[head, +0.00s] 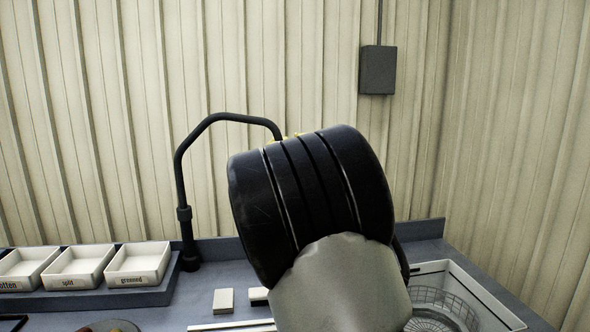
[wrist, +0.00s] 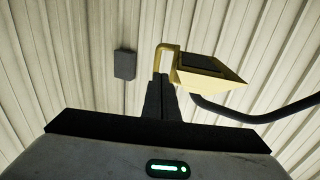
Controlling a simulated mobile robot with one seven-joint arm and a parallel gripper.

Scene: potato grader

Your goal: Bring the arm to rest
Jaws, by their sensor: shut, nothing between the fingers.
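My arm rises in the middle of the head view, with a pale link below and a wide black section on top. It hides my gripper there. In the wrist view my gripper (wrist: 160,96) points up toward the ribbed wall, its dark fingers together with nothing seen between them. A yellow lamp head (wrist: 212,70) with a dark panel and a loop shows just beyond and right of the fingertips. I cannot tell whether they touch.
The black lamp post (head: 183,200) bends behind my arm. White trays, including the greened tray (head: 138,279), stand at left. A white basin (head: 487,300) with a wire basket (head: 450,303) is at right. A grey box (head: 377,70) hangs on the wall. Small pale blocks (head: 223,300) lie on the counter.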

